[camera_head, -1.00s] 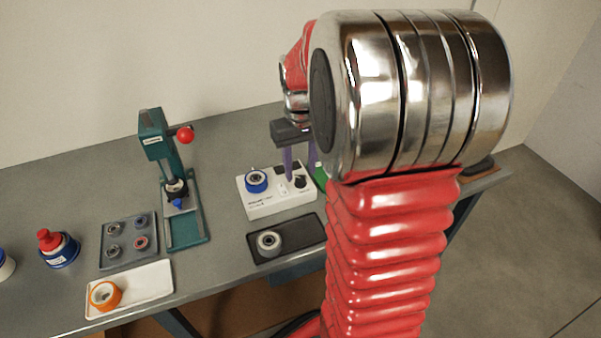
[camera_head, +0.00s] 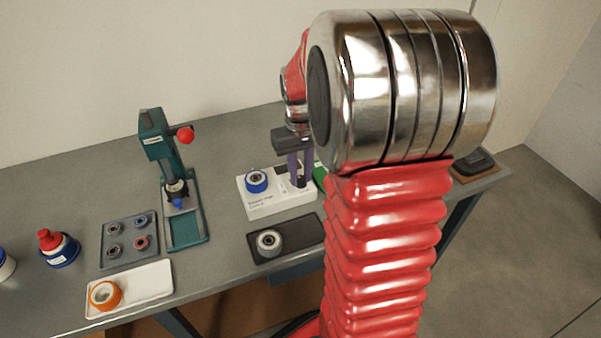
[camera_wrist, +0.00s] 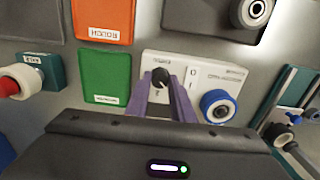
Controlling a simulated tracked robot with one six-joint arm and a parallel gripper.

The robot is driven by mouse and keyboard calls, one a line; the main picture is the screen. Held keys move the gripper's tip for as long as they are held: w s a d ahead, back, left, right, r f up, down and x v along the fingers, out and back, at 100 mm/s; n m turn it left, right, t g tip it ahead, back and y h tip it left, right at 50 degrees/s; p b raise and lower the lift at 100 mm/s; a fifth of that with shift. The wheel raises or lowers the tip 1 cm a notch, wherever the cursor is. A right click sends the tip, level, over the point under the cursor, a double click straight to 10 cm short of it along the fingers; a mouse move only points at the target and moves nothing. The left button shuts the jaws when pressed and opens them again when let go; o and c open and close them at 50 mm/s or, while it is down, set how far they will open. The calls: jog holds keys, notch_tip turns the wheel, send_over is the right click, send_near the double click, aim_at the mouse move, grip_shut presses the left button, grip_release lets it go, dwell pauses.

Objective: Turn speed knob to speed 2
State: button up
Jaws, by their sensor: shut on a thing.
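The white control box (camera_head: 262,203) stands on the bench and carries a blue-rimmed round part (camera_head: 256,180) at its left. The small black speed knob (camera_wrist: 160,77) is at the box's other end in the wrist view, beside a switch panel marked 0 and 1. My gripper (camera_head: 299,180) points down over the box, its purple fingers on either side of the knob. In the wrist view my gripper (camera_wrist: 160,80) is shut on the knob. The head view mostly hides the knob behind the fingers. The speed marks around it are too small to read.
A black tray with a grey wheel (camera_head: 269,241) lies in front of the box. A green press (camera_head: 172,180) stands to the left.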

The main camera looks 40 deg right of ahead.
grip_shut()
jog(key=shift+m, duration=0.4)
jog(key=m, duration=0.3)
jog(key=shift+m, duration=2.5)
jog(key=shift+a, duration=0.1)
jog(key=o, duration=0.8)
grip_release()
